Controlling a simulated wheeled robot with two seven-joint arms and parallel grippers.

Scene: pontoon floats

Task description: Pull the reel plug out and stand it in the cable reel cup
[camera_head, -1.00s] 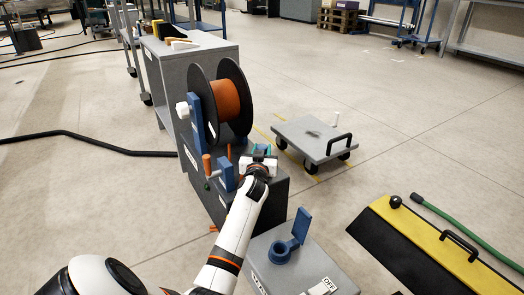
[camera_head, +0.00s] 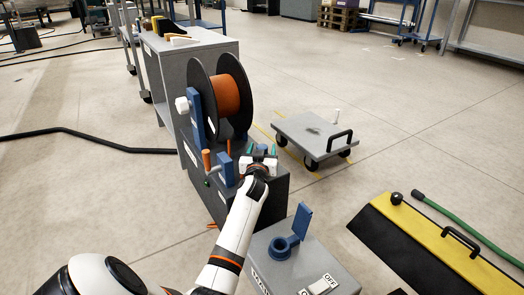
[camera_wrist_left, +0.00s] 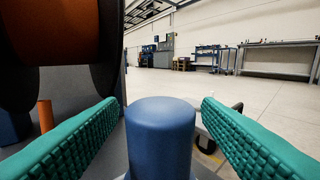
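The cable reel (camera_head: 199,83) has black flanges and orange cable, and stands on a dark grey box (camera_head: 270,200). My left gripper (camera_head: 262,151) is over the box top, beside the reel. Its green fingers are open. In the left wrist view a blue round-topped cylinder, seemingly the reel plug (camera_wrist_left: 160,135), stands upright between the fingers (camera_wrist_left: 160,120), apart from both. Its lower end is out of view, so I cannot see how it sits in the cup. The blue socket (camera_head: 281,248) with a raised flap, on a lower grey box, looks empty. My right gripper is not in view.
A crank with an orange handle (camera_head: 206,160) is on the reel's near side. An orange peg (camera_wrist_left: 45,115) stands left of the fingers. A grey trolley (camera_head: 312,136) and a yellow-black ramp (camera_head: 430,240) are on the floor at right, with free floor between.

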